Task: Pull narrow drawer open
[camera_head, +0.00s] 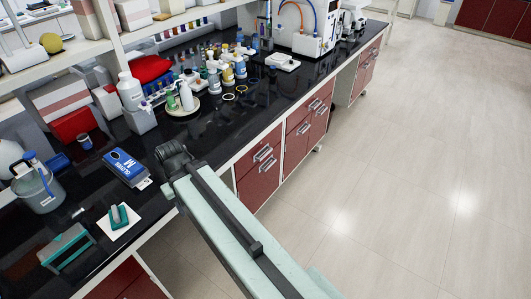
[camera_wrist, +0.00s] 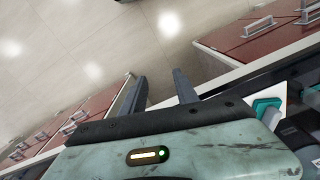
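Dark red drawers with silver bar handles line the bench front. In the head view one drawer front (camera_head: 258,150) is just right of my arm, with another (camera_head: 316,103) farther along. I cannot tell which is the narrow drawer. All the fronts I see look shut. My gripper (camera_head: 172,155) is over the bench's front edge, its fingers hard to make out there. In the wrist view my gripper (camera_wrist: 160,88) has two dark fingers apart with nothing between them. Drawer fronts (camera_wrist: 75,120) are at the left there, and others (camera_wrist: 250,38) at the upper right. No finger touches a handle.
The black worktop (camera_head: 200,125) carries a blue box (camera_head: 125,167), a white bottle (camera_head: 130,92), a grey bucket (camera_head: 40,190) and a teal item on a white pad (camera_head: 119,216). The pale floor (camera_head: 420,170) is clear at the right.

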